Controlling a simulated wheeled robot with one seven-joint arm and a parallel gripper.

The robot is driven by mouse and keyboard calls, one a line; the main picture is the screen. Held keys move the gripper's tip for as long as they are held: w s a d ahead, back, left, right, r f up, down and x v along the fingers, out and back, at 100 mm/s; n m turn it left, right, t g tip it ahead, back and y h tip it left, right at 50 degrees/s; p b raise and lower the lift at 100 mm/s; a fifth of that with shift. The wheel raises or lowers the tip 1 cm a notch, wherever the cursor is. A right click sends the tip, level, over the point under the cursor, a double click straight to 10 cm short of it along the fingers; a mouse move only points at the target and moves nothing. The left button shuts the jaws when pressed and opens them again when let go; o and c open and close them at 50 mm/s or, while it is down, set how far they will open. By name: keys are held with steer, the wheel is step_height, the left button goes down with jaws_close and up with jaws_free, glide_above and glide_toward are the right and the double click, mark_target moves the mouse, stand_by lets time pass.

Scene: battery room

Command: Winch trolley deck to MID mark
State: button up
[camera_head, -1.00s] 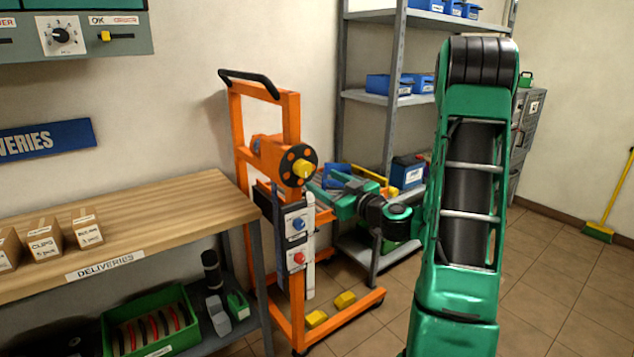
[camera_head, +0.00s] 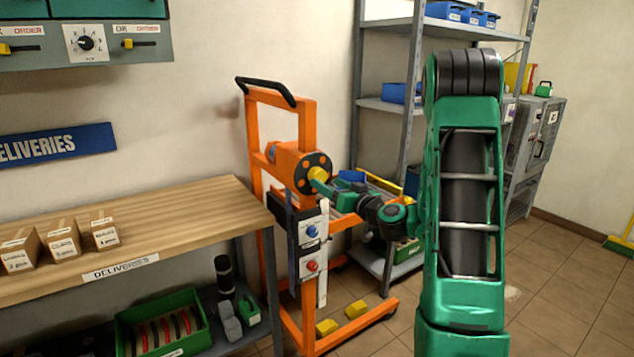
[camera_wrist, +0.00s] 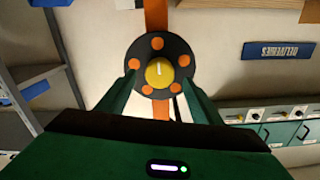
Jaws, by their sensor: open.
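The orange winch trolley (camera_head: 308,128) stands upright beyond the bench end. Its winch has a black disc with orange spots (camera_head: 316,162) and a yellow central knob (camera_head: 319,174). In the wrist view the yellow knob (camera_wrist: 159,73) is in the middle, in front of the black disc (camera_wrist: 143,52). My gripper (camera_wrist: 158,86) is open, with a finger on each side of the knob; I cannot tell whether they touch it. In the head view my gripper (camera_head: 325,183) reaches the winch from the right. I cannot make out a MID mark or the deck's height.
A wooden deliveries bench (camera_head: 180,220) with small cartons stands left of the trolley. Below the winch is a panel with a blue knob (camera_head: 312,231) and a red knob (camera_head: 312,266). Yellow blocks (camera_head: 356,309) lie low at the trolley base.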

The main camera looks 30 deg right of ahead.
mark_target(321, 179)
steer(key=shift+w+a, duration=0.1)
steer(key=shift+w, duration=2.65)
steer(key=c, duration=1)
steer(key=shift+a, duration=0.2)
steer(key=shift+c, duration=0.3)
steer(key=shift+d, duration=0.15)
steer(key=shift+n, duration=0.4)
